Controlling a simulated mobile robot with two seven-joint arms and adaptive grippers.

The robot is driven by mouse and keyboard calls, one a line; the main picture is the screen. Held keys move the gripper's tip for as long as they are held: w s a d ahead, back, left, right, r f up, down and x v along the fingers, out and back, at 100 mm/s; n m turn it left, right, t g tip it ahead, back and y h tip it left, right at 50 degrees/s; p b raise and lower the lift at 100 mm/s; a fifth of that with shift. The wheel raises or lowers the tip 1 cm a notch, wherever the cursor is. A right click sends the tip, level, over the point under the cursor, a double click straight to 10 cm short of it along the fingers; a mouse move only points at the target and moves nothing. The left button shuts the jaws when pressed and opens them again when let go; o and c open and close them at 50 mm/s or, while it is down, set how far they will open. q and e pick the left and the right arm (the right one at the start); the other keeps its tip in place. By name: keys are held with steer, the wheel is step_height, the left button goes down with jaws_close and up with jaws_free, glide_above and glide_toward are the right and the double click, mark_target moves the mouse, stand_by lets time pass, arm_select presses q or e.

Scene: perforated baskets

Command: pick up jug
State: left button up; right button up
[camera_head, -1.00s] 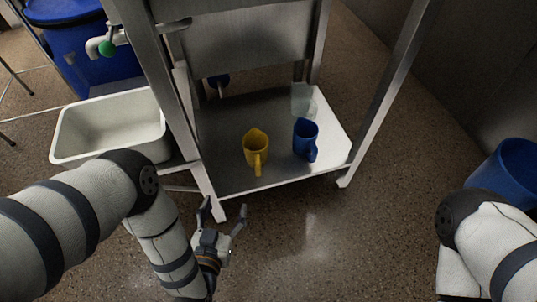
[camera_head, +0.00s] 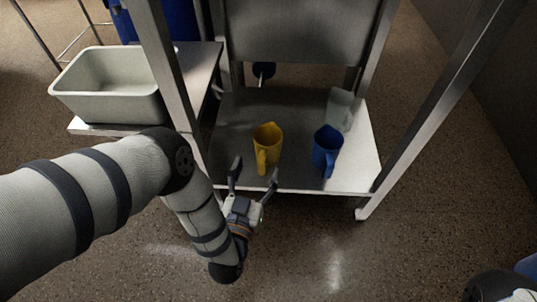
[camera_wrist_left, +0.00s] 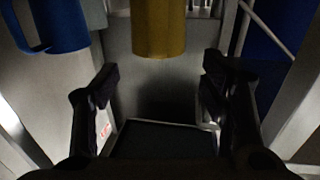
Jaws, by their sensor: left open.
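A yellow jug (camera_head: 267,146) stands upright on the lower metal shelf, its handle towards me. It also shows at the top middle of the left wrist view (camera_wrist_left: 158,27). A blue jug (camera_head: 327,148) stands to its right; in the left wrist view it is cut off at the upper left (camera_wrist_left: 55,24). A pale translucent jug (camera_head: 341,108) stands behind the blue one. My left gripper (camera_head: 255,170) is open and empty at the shelf's front edge, just in front of the yellow jug. In the left wrist view the yellow jug lies beyond the parted fingers (camera_wrist_left: 160,70). My right gripper is out of view.
The shelf (camera_head: 230,115) sits between metal legs, with one leg (camera_head: 172,75) close to my left arm. A pale bin (camera_head: 110,103) stands on a side ledge at left. The floor in front of the shelf is clear.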

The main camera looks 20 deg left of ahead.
mark_target(261, 161)
arm_select(q)
steer(key=w, duration=0.1)
steer(key=w+b, duration=0.1)
steer(key=w, duration=0.1)
steer(key=w+f+b, duration=0.1)
steer(key=w, duration=0.1)
steer(key=shift+w+a, duration=0.2)
steer(key=shift+w, duration=0.05)
steer(key=shift+w+r, duration=0.15)
steer(key=shift+w, duration=0.15)
steer(key=shift+r, duration=0.1)
jaws_close()
